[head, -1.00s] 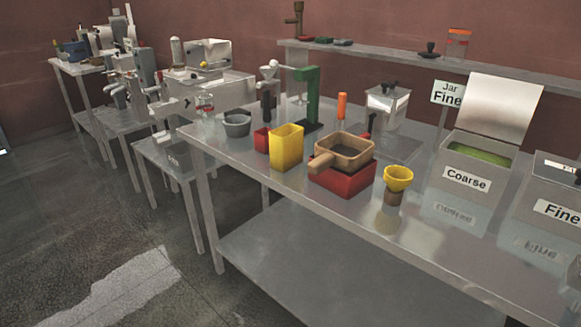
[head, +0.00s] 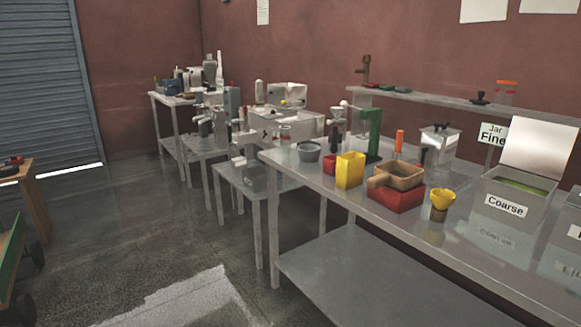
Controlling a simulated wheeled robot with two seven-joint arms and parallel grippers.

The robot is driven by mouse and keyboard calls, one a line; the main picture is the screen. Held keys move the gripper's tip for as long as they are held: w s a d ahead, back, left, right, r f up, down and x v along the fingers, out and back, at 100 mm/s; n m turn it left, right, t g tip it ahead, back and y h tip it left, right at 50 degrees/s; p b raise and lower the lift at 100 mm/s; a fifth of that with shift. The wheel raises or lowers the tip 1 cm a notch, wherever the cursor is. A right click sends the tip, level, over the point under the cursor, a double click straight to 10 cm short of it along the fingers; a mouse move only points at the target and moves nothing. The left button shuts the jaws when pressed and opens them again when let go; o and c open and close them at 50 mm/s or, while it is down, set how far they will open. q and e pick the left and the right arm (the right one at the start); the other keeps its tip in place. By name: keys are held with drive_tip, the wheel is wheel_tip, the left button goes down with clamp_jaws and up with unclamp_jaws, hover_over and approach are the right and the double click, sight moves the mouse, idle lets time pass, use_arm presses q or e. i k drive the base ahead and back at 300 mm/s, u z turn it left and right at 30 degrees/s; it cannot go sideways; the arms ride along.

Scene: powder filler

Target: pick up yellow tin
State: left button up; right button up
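The yellow tin (head: 350,171) is a tall, open-topped box. It stands upright on the steel workbench (head: 300,178), near its front edge. A small red container (head: 330,165) is just left of it, and a red box with a wooden, handled frame on top (head: 396,190) is to its right. Neither of my grippers shows in the head view.
A grey bowl (head: 309,152) and a green stand (head: 372,133) are close to the tin. Open floor (head: 150,240) lies in front and left; a green cart (head: 12,255) is at the left edge.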

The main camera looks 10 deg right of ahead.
sight(350, 169)
drive_tip(key=u, duration=0.75)
drive_tip(key=i, duration=1.45)
drive_tip(key=z, duration=0.6)
drive_tip(key=i, duration=1)
drive_tip(key=z, duration=1.1)
